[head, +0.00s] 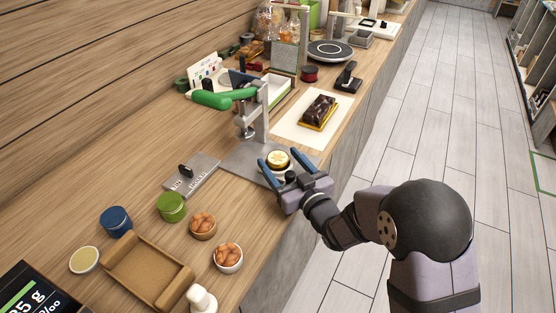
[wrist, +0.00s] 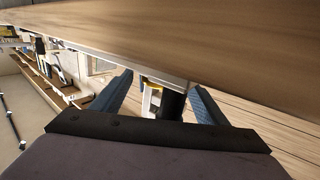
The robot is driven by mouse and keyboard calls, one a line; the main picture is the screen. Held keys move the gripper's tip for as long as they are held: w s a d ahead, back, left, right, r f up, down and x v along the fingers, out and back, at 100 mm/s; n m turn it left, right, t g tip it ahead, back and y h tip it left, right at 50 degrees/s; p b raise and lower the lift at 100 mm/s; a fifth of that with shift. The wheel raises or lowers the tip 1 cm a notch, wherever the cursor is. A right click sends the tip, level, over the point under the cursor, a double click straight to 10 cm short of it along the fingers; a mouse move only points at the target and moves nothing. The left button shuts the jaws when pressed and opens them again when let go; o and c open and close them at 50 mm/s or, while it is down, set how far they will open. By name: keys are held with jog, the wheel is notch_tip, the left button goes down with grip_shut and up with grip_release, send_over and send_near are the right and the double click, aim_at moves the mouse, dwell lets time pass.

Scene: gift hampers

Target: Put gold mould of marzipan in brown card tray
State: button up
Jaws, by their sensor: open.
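The gold mould of marzipan (head: 278,160) is a small round cup with a pale top and a dark mark on it. It sits on the grey metal base of a press. My gripper (head: 279,157) is open, with its blue fingers on either side of the mould in the head view; I cannot tell whether they touch it. In the wrist view the open fingers (wrist: 160,92) show a yellow and white patch and a dark cylinder between them. The brown card tray (head: 146,270) lies empty at the front left of the counter.
The press (head: 262,115) with a green-handled lever stands just behind my gripper. Bowls of brown pieces (head: 203,226) (head: 228,260), a green tin (head: 171,207), a blue tin (head: 116,222) and a white bottle (head: 201,300) surround the tray. A chocolate cake (head: 319,112) lies behind on white paper.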

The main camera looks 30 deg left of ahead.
jog(key=c, duration=1.3)
jog(key=shift+r, duration=5.2)
notch_tip(320, 180, up, 6)
send_over(281, 162)
jog(key=s+d+r, duration=0.3)
jog(key=d, duration=0.1)
jog(key=w+d+f+m+t+h+p, duration=0.1)
jog(key=w+d+f+m+t+h, duration=0.15)
jog(key=d+f, duration=0.45)
jog(key=w+d+f+m+t+h+p, duration=0.2)
jog(key=d+f+h, duration=0.15)
jog(key=d, duration=0.45)
jog(key=w+d+f+m+t+h+p, duration=0.1)
jog(key=w+d+f+m+t+h, duration=0.15)
jog(key=d+f, duration=0.45)
jog(key=shift+s+d+f+m+t+h+p, duration=0.1)
jog(key=shift+s+d+f+m+h+p, duration=0.5)
jog(key=shift+d, duration=2.3)
jog(key=shift+d+f+m+t+h+p, duration=0.1)
jog(key=shift+d+f+m+h+p, duration=0.95)
jog(key=shift+d, duration=1.85)
jog(key=shift+s+d+f+m+t+h+p, duration=0.1)
jog(key=shift+s+d+f+m+h+p, duration=0.3)
jog(key=shift+d+f+h, duration=1.65)
jog(key=shift+w+d+r+y, duration=0.1)
jog(key=shift+d+r+y, duration=0.7)
jog(key=shift+r, duration=0.25)
